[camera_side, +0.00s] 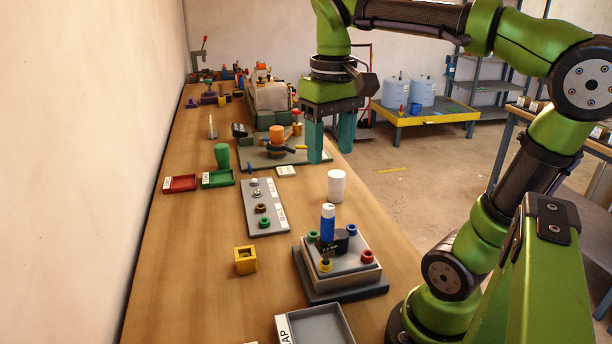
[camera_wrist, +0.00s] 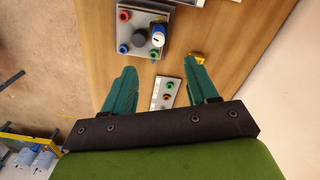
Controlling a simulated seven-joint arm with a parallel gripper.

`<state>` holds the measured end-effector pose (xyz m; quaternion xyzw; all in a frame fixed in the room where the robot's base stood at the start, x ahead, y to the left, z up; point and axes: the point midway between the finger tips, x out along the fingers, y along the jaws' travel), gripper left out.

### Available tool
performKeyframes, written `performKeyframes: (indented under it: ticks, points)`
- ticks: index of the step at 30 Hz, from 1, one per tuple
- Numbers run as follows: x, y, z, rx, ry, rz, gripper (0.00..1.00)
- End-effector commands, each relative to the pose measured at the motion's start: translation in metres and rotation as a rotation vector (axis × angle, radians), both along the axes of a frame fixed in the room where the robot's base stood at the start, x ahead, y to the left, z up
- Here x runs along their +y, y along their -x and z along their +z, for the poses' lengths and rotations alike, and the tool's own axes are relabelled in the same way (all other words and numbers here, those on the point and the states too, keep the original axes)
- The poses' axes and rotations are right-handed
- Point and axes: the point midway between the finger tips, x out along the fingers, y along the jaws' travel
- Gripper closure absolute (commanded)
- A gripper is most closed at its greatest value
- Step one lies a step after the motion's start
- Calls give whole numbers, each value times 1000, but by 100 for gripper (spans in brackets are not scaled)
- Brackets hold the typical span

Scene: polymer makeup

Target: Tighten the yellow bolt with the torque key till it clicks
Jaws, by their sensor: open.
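A blue-handled tool with a white top (camera_side: 327,224), which looks like the torque key, stands upright on the grey fixture block (camera_side: 354,276). A black piece with white lettering is at its foot. The yellow bolt (camera_side: 326,265) is at the block's front left corner, with green (camera_side: 312,236), blue (camera_side: 352,230) and red (camera_side: 367,256) bolts at the other corners.
A white cylinder (camera_side: 337,186) stands behind the block. A grey strip with several small parts (camera_side: 277,222) and a yellow square holder (camera_side: 245,260) lie to the left. A grey tray (camera_side: 316,327) is in front. Red (camera_side: 180,184) and green (camera_side: 217,179) trays are farther back.

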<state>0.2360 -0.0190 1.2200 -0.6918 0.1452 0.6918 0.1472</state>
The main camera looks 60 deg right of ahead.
Motion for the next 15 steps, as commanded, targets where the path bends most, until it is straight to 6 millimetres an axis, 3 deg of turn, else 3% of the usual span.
performKeyframes:
  ticks: [6,10,15]
  points:
    - [-3,0,0,0,5,447,42]
    - [-3,0,0,0,5,573,42]
    - [-3,1,-9,2,4,609,42]
